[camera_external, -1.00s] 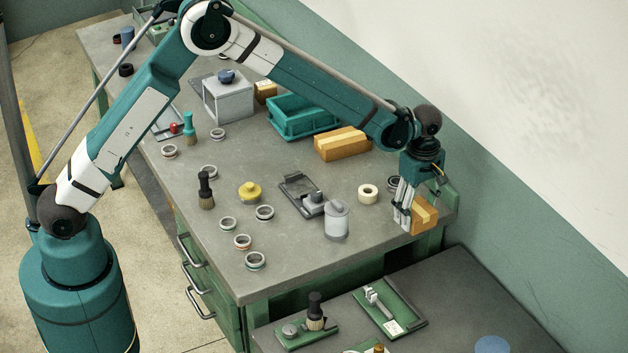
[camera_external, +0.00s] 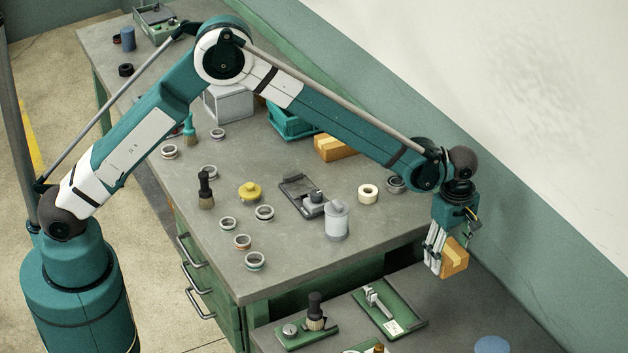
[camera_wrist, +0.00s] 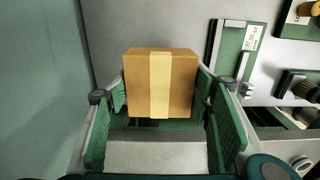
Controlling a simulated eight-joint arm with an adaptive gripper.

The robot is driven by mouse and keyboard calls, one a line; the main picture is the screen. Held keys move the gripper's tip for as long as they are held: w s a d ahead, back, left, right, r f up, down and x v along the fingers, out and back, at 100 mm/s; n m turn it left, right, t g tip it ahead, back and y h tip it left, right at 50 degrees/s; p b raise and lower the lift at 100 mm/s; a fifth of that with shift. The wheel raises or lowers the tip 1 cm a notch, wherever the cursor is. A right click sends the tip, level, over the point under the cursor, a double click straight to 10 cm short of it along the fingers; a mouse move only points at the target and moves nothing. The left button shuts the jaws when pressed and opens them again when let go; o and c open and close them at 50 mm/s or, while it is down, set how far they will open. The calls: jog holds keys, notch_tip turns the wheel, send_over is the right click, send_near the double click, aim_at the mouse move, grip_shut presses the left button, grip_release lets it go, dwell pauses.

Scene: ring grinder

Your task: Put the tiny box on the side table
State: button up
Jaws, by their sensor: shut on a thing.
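The tiny box (camera_external: 455,258) is a small brown cardboard box with a pale tape strip. My gripper (camera_external: 437,262) is shut on it and holds it at the far left end of the side table (camera_external: 460,290), close to the wall. In the wrist view the box (camera_wrist: 160,82) sits between the two green finger pads of my gripper (camera_wrist: 160,110). The side table (camera_wrist: 165,22) shows grey behind the box there. The gap between the box and the tabletop is hard to judge.
The side table holds a green plate with a clamp (camera_external: 388,306), a dark-handled tool on a green base (camera_external: 314,314) and a blue disc (camera_external: 492,345). Its middle right is clear. The workbench (camera_external: 290,265) with rings and a larger box (camera_external: 336,146) stands behind; the wall (camera_external: 540,245) is close.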

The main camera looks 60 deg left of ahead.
jog(key=shift+f, duration=0.1)
send_over(441, 291)
jog(key=shift+f, duration=3)
jog(key=shift+f, duration=1.9)
jog(key=shift+f, duration=0.15)
jog(key=o, duration=0.9)
jog(key=shift+o, duration=0.2)
jog(key=shift+r, duration=0.25)
notch_tip(441, 291, up, 12)
jog(key=shift+f, duration=0.1)
